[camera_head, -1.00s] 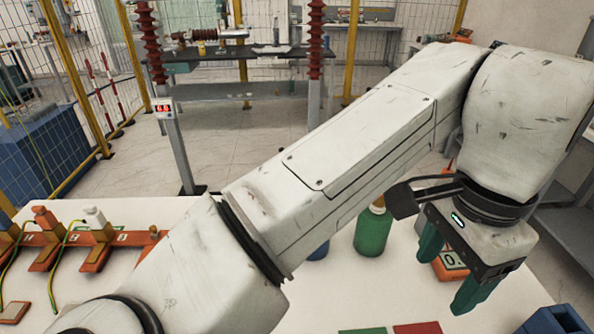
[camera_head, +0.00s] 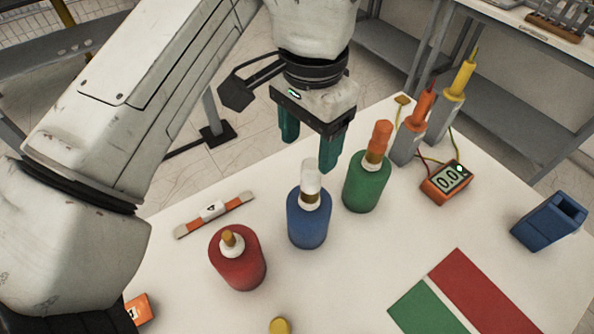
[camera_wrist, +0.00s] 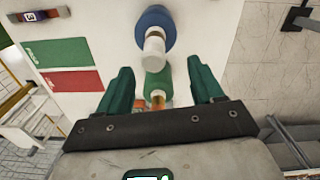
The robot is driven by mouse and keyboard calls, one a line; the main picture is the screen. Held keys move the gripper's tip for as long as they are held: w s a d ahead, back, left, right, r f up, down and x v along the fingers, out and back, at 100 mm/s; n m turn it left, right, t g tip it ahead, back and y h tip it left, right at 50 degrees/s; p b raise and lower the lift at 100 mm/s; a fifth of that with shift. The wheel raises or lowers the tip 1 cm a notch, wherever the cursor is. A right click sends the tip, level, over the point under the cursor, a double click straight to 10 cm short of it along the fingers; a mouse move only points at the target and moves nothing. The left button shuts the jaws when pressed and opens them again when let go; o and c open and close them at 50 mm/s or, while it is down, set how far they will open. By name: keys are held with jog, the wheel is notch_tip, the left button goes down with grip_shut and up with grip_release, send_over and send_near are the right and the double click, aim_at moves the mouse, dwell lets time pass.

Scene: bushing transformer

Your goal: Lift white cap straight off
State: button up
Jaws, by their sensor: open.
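The white cap (camera_head: 311,178) sits upright on top of the blue bottle (camera_head: 307,222) in the head view. The cap also shows in the wrist view (camera_wrist: 154,46), above the blue bottle's body (camera_wrist: 155,18). My gripper (camera_head: 308,152) is open and empty, with two green fingers. In the head view it hangs above and behind the white cap, apart from it. In the wrist view the cap lies ahead of my open fingertips (camera_wrist: 160,66), and the green bottle (camera_wrist: 157,84) shows between the fingers.
The green bottle (camera_head: 366,185) with an orange cap (camera_head: 379,140) stands close right of the blue one. A red bottle (camera_head: 238,262) stands left. A meter (camera_head: 446,181), upright probes (camera_head: 412,125) and a blue holder (camera_head: 550,221) are at right. The front table has coloured mats (camera_head: 480,290).

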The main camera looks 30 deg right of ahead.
aim_at(308, 160)
notch_tip(308, 160, down, 3)
jog(key=shift+f, duration=0.2)
jog(key=shift+s+f+p, duration=0.2)
jog(key=shift+f+p, duration=0.2)
jog(key=shift+f, duration=1)
jog(key=shift+s+f+p, duration=0.2)
jog(key=shift+f+p, duration=0.15)
jog(key=shift+f, duration=1)
jog(key=shift+c, duration=0.4)
jog(key=c, duration=1)
